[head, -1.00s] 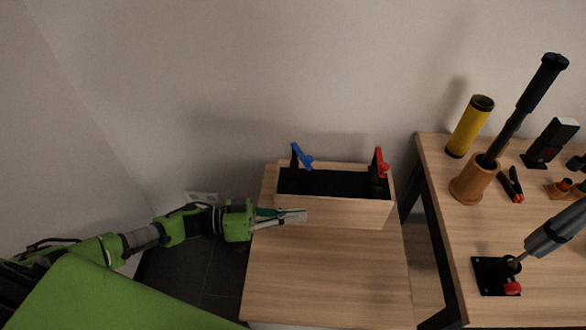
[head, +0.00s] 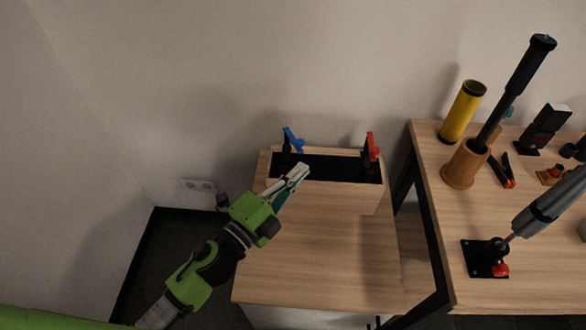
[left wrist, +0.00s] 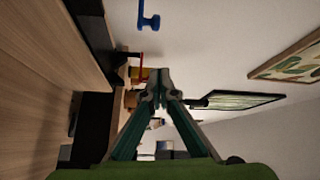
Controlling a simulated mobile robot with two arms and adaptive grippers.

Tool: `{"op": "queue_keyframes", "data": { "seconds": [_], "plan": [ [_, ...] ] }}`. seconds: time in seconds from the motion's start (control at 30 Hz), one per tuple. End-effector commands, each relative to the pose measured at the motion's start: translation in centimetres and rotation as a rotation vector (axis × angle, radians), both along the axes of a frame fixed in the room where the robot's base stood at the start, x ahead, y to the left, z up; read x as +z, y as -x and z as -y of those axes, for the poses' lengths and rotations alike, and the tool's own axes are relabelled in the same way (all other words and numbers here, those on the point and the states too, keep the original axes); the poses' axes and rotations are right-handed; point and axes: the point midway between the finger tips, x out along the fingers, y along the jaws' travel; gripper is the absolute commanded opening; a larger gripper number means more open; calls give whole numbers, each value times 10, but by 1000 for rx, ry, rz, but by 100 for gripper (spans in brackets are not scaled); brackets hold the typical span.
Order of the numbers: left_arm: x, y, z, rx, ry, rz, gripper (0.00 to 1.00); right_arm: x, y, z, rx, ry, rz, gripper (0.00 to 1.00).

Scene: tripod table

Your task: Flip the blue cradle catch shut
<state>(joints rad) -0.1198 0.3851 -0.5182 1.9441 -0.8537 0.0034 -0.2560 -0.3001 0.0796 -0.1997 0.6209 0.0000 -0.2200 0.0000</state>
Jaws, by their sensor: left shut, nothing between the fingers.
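The blue cradle catch (head: 293,139) stands up at the left end of the black-lined wooden cradle box (head: 333,197), its lever raised and tilted. It also shows in the left wrist view (left wrist: 149,20), at the top. A red catch (head: 372,147) stands at the box's right end, and it shows beyond the fingers in the left wrist view (left wrist: 141,68). My left gripper (head: 299,172) is shut and empty, its fingertips over the front left part of the box, just below the blue catch in the picture and apart from it. My right gripper is not in view.
The low wooden table (head: 320,262) is clear in front of the box. A taller desk (head: 440,235) at right carries a yellow tube (head: 462,112), a black-handled rod in a wooden holder (head: 466,164), a clamp (head: 503,172) and a grey tool on a black base (head: 485,262). The wall is close behind.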

Motion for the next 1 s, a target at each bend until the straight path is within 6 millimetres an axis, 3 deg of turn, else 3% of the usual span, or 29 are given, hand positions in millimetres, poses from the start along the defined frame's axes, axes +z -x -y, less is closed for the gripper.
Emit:
{"op": "queue_keyframes", "data": {
  "seconds": [0.37,0.6,1.0],
  "plan": [
    [7,-66,47,-4,2,2,0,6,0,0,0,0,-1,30],
    [-4,-73,14,-2,1,-2,0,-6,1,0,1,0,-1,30],
    [-3,-74,7,-3,3,-2,0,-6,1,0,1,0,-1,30]
  ]
}}
